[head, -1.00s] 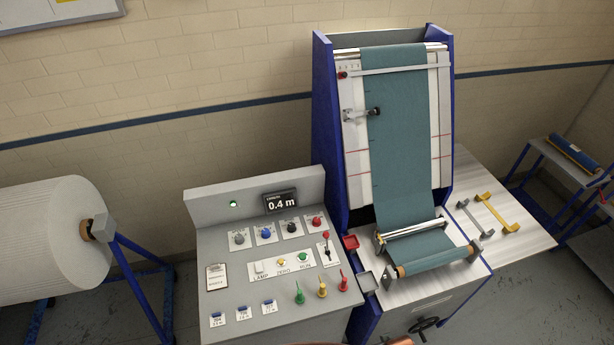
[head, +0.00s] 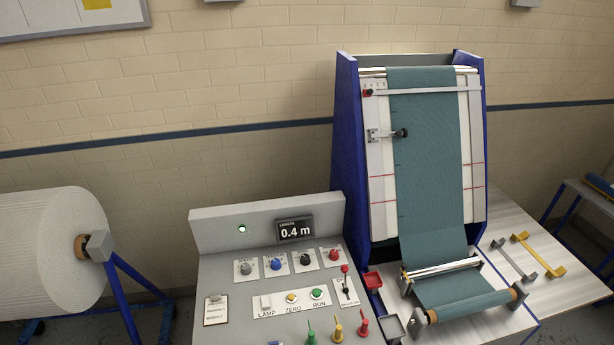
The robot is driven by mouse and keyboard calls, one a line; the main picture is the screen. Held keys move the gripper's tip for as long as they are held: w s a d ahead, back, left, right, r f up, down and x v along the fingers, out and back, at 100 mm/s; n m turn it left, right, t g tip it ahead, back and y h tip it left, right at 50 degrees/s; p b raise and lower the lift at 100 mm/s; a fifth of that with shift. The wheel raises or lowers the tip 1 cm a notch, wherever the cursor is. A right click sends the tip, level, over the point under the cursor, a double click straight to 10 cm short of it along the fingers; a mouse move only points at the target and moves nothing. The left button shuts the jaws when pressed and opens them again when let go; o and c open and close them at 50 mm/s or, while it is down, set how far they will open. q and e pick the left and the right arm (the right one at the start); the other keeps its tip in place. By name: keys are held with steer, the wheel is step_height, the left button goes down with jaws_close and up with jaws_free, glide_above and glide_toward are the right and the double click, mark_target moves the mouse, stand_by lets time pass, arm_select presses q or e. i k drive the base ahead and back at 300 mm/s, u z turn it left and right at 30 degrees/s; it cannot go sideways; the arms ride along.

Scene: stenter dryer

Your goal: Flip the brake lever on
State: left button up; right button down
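A small lever with a red knob (head: 345,268) stands at the right edge of the grey control console. Its knob is at the upper end of a white slotted plate (head: 346,293); the label there is too small to read. A second lever-like part with a black knob (head: 401,133) sits on the left side of the upright cloth frame. I cannot read a brake label on either. Neither of my grippers is in view.
The console (head: 225,262) carries several coloured knobs, LAMP, ZERO and RUN buttons, and green, yellow and red pegs. A white roll (head: 50,250) stands left.

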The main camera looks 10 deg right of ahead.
mark_target(344, 267)
steer(key=k, duration=1.3)
steer(key=z, duration=0.6)
steer(key=i, duration=1.45)
steer(key=u, duration=0.25)
